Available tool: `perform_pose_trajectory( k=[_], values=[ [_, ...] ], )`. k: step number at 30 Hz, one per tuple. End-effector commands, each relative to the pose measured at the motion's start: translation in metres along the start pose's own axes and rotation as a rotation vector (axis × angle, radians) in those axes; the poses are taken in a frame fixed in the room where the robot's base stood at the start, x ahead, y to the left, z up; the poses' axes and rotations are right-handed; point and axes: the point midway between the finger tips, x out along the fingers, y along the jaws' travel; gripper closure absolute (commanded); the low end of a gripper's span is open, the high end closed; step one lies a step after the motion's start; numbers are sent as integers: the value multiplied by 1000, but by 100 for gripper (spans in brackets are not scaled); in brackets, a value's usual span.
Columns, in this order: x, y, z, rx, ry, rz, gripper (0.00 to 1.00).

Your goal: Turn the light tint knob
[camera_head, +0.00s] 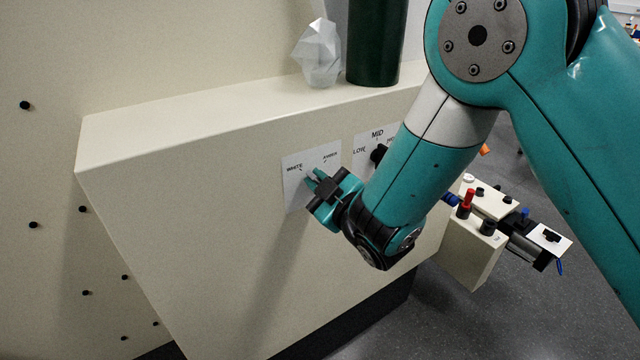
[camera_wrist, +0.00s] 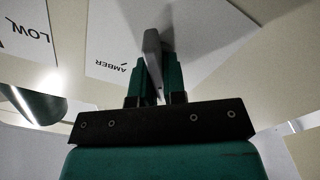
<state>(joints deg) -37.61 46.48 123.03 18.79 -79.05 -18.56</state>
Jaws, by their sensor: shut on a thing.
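The light tint knob (camera_wrist: 152,45) is a grey bar-shaped knob on a white card (camera_head: 297,192) marked WHITE and AMBER, on the slanted cream panel. In the wrist view the card (camera_wrist: 110,65) shows the AMBER label, upside down. My gripper (camera_head: 313,178) has teal fingers and reaches the card from the lower right. In the wrist view my gripper (camera_wrist: 157,75) is shut on the knob, one finger on each side. In the head view the fingers hide most of the knob, and its exact pointing is hard to tell.
Right of it, a second card (camera_head: 362,146) reads LOW and MID and bears a black knob (camera_head: 378,153), partly behind my arm. A faceted pale object (camera_head: 318,55) and a dark green cylinder (camera_head: 376,45) stand on the panel's top ledge.

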Motion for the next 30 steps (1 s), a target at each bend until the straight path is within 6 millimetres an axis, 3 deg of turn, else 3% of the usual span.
perform_pose_trajectory(
  k=[10, 26, 27, 30],
  values=[
    [-2, -3, 5, -131, -13, -7, 100],
    [-2, -3, 5, -157, -14, -7, 100],
    [-2, -3, 5, -157, -14, -7, 81],
    [-2, -2, 4, -157, -11, -6, 63]
  ],
)
